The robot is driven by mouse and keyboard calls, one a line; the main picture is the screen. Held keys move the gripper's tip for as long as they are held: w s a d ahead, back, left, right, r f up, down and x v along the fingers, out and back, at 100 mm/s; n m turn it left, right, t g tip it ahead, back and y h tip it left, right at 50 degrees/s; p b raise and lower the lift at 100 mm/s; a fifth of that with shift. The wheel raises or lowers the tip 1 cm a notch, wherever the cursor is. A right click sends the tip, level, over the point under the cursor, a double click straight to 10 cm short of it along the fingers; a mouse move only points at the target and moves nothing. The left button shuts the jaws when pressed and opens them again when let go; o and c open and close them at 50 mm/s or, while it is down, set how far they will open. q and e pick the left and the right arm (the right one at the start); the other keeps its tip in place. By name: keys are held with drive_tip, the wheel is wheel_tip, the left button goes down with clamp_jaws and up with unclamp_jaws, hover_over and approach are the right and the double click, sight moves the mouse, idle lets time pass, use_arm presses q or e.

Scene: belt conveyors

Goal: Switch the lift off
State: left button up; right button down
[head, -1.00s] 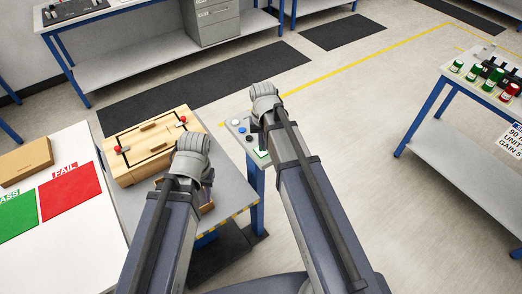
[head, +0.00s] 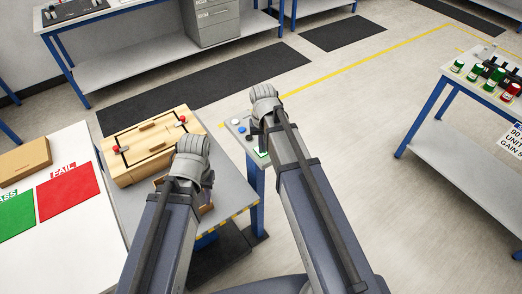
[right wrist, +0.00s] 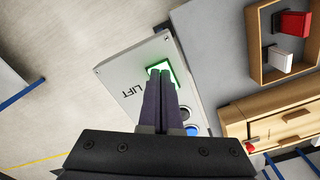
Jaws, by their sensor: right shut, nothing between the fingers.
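The lift panel (right wrist: 116,75), a pale plate marked LIFT, shows in the right wrist view. Its green-lit switch (right wrist: 163,67) is at the tips of my right gripper (right wrist: 160,76). The right fingers are shut and empty, over the switch's near part; I cannot tell whether they touch it. A blue button (right wrist: 191,130) is partly hidden beside the fingers. In the head view the panel (head: 247,121) stands at the table's far corner, partly behind my right arm, which hides that gripper. My left gripper (head: 207,196) is mostly hidden behind its wrist, above the table's near part.
A wooden box (head: 150,143) with red knobs stands left of the panel. In the right wrist view, an open wooden tray (right wrist: 256,45) holds a red and a white piece. A white table with a red FAIL mat (head: 70,191) is at left.

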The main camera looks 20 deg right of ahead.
wheel_tip(320, 180, up, 7)
drive_tip(key=p, duration=0.7)
idle(0.3)
drive_tip(key=shift+f, duration=0.1)
drive_tip(key=s+a+f+n+b, duration=0.3)
drive_tip(key=s+a+f+b, duration=0.1)
drive_tip(key=s, duration=0.3)
drive_tip(key=s+a+f+n+h+b, duration=0.1)
drive_tip(key=s+a+f+n+b, duration=0.1)
drive_tip(key=s+a+f+b, duration=0.3)
drive_tip(key=shift+s+a+n, duration=0.4)
drive_tip(key=shift+s+a, duration=0.35)
drive_tip(key=shift+s, duration=0.4)
drive_tip(key=shift+f, duration=0.1)
